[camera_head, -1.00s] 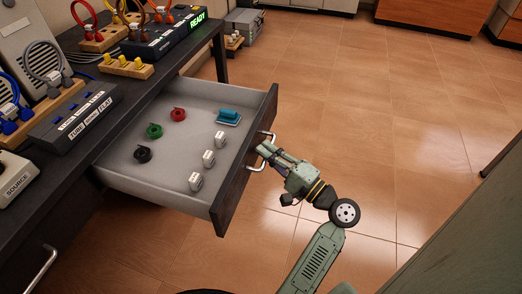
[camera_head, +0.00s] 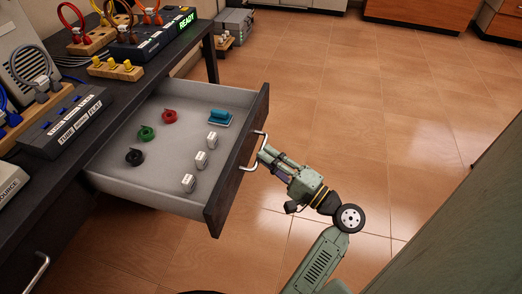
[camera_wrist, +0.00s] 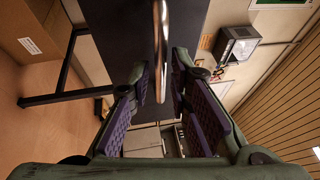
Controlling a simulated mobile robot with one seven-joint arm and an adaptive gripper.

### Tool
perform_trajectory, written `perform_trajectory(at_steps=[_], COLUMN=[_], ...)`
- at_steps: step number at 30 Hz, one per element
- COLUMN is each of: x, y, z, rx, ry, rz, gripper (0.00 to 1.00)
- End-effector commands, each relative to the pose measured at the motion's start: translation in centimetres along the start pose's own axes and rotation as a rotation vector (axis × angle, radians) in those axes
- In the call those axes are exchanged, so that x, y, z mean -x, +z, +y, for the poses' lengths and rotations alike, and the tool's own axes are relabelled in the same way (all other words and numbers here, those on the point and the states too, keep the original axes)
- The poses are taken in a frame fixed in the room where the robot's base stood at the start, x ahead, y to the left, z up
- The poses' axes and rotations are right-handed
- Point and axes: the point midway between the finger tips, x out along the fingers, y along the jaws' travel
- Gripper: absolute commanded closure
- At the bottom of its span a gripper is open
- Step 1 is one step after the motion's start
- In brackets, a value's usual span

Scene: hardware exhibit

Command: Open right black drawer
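The black drawer (camera_head: 232,170) on the right of the dark table is pulled far out, with its light grey inside showing. Its metal bar handle (camera_head: 257,147) is on the drawer front. In the wrist view the handle (camera_wrist: 160,45) stands upright beyond the gap between my fingertips. My gripper (camera_head: 268,155) is just outside the handle, its purple-padded fingers (camera_wrist: 162,85) apart with nothing held between them. I cannot tell whether a fingertip touches the handle.
In the drawer lie black (camera_head: 135,157), green (camera_head: 147,133) and red (camera_head: 169,117) rings, a blue-topped block (camera_head: 220,117) and several white blocks (camera_head: 201,160). A second drawer handle (camera_head: 38,272) is at lower left. The tiled floor (camera_head: 345,110) to the right is clear.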

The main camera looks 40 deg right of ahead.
Motion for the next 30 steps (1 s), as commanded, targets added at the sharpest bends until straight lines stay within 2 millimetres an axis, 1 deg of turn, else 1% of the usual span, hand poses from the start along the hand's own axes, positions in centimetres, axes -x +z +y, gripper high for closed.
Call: perform_trajectory(at_steps=[1,6,9,12,15,18,30], x=[1.3,5.0,6.7,8.0,8.8,9.0,9.0], y=[-0.1,-0.1,-0.1,-0.1,-0.1,0.0,0.0], z=[0.0,0.0,0.0,0.0,0.0,0.0,0.0], rx=[0.000,0.000,0.000,0.000,0.000,0.000,-0.001], ry=[-0.001,-0.002,-0.001,-0.002,-0.001,0.000,0.000], rz=[0.006,0.004,0.004,0.002,0.002,0.001,0.000], gripper=[0.82,0.82,0.82,0.82,0.82,0.82,0.82])
